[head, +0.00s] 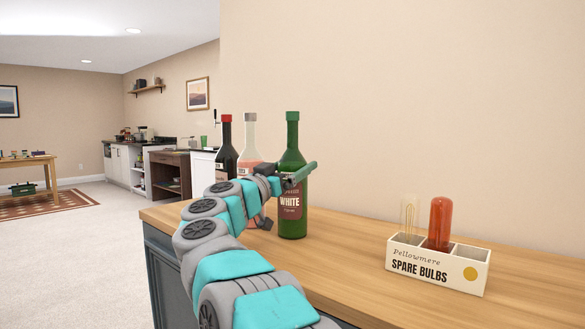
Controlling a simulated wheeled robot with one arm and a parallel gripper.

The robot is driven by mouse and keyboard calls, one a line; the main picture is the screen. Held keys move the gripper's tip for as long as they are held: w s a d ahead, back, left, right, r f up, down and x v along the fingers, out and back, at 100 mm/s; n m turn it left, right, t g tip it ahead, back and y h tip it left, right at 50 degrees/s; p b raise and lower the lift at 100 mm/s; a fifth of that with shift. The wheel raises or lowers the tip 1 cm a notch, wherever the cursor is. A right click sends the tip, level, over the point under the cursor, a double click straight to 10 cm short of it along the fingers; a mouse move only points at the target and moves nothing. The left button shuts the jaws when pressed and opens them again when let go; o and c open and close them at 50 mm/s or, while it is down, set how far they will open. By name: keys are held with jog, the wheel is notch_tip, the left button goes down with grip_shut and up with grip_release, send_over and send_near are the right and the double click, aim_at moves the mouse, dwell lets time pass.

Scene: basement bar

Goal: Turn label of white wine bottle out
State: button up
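The white wine bottle (292,222) is dark green glass with a green cap and a dark red label reading "WHITE". It stands upright on the wooden counter. Its label shows toward my head camera, with part of its upper left hidden by my gripper. My gripper (292,180) is at the bottle's shoulder and upper label, with one teal finger crossing in front of the glass. The other fingertip is not clear, so I cannot tell whether it grips the bottle.
A clear bottle with pinkish contents (249,140) and a dark bottle with a red cap (225,145) stand behind to the left. A white "SPARE BULBS" box (437,268) with a clear bulb and a red bulb sits to the right. The counter (350,250) between is clear.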

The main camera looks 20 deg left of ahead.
jog(key=shift+w+f+n+y, duration=0.1)
jog(key=shift+n+y, duration=0.2)
jog(key=shift+y, duration=0.2)
jog(key=n+t+y+b, duration=0.1)
jog(key=y, duration=0.2)
jog(key=shift+d+n, duration=0.15)
jog(key=shift+n, duration=0.15)
jog(key=shift+n+y+b, duration=0.3)
jog(key=shift+n+y, duration=0.2)
jog(key=shift+y, duration=0.4)
jog(key=shift+a+p, duration=0.2)
jog(key=shift+p, duration=0.45)
